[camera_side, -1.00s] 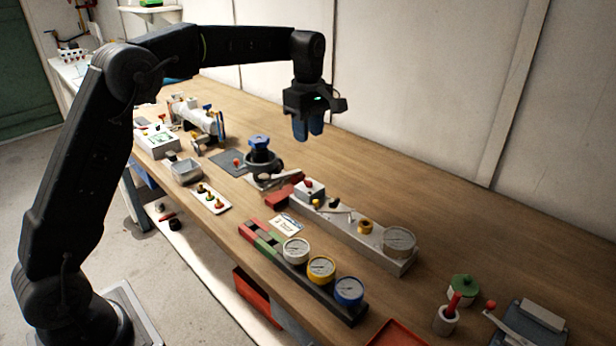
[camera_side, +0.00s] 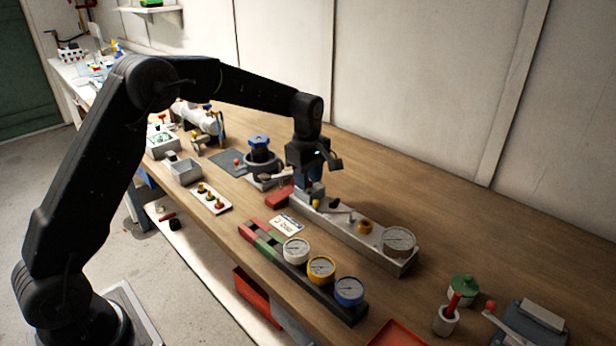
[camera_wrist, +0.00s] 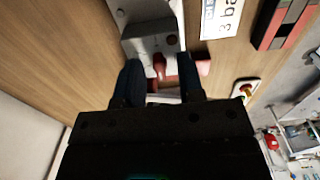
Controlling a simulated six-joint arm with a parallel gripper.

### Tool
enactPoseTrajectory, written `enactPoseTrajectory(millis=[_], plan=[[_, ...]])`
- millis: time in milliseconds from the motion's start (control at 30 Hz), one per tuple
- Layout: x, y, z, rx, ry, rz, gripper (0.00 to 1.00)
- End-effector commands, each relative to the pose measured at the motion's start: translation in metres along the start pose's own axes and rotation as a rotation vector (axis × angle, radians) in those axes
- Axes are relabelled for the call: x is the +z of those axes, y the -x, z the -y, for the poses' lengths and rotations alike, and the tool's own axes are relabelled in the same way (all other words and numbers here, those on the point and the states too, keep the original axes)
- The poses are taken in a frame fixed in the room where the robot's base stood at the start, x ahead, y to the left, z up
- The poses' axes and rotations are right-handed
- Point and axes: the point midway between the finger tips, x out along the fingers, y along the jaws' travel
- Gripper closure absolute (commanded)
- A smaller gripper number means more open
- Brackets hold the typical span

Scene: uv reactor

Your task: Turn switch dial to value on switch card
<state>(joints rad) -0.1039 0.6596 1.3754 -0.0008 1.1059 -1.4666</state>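A light grey switch box (camera_wrist: 153,42) with a small red dial knob (camera_wrist: 159,66) shows in the wrist view, at the left end of the long grey gauge base. My gripper (camera_wrist: 159,82) is open, with its two dark blue fingers on either side of the red knob and gaps visible. In the side view my gripper (camera_side: 309,181) is low over the box and hides the red knob. A white card (camera_side: 287,225) lies on the bench in front of the base.
A dark rail with three gauges (camera_side: 321,268) lies in front. A blue-topped valve (camera_side: 260,146) stands at left. The bench behind the base is clear.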

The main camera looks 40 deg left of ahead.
Motion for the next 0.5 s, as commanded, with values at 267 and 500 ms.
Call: enactPoseTrajectory(millis=[267,500], plan=[[0.0,0.0004,0.0,0.0,0.0,0.0,0.84],[0.0,0.0006,-0.0001,0.0,0.0,0.0,1.0]])
